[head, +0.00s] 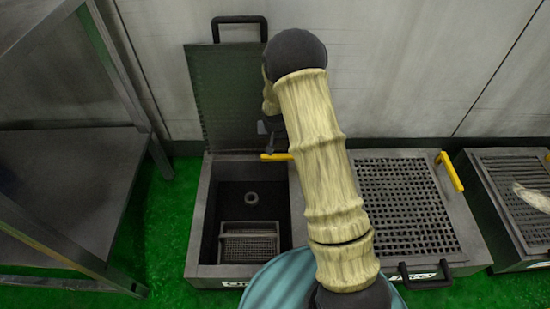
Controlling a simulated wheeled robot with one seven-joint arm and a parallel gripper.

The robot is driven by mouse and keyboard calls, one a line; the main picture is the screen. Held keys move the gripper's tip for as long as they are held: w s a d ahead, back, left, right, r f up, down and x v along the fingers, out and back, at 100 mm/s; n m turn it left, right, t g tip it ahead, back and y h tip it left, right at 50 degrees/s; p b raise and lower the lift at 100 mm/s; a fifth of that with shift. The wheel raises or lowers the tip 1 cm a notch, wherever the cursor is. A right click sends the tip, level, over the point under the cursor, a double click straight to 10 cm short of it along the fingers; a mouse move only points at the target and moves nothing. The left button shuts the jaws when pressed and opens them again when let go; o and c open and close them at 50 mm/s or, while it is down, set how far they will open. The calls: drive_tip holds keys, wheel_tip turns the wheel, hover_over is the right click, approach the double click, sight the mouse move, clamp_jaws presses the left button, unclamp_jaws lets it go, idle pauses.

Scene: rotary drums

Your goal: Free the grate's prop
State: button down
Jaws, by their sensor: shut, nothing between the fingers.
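The raised grate (222,95) stands upright at the back of the left pit (200,215), its dark handle (240,20) at the top. A yellow bar (272,157), which looks like the prop, lies at the back right rim of that pit. My gripper (268,148) is shut and empty, just above this yellow bar and in front of the grate's right edge. My arm hides part of the grate's right side, and whether the fingers touch the bar cannot be told.
The open pit holds a wire basket (249,243) and a ring (252,198). To the right lies a closed grate (405,205) with another yellow bar (449,170) and a front handle (425,275). A further unit (510,200) stands at the far right. A metal shelf (75,170) stands at left.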

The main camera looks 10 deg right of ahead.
sight(285, 160)
idle(0.3)
drive_tip(key=b+x, duration=0.6)
drive_tip(key=x, duration=0.4)
drive_tip(key=shift+s+a+p, duration=0.15)
drive_tip(key=shift+s+p, duration=0.05)
drive_tip(key=shift+p, duration=0.25)
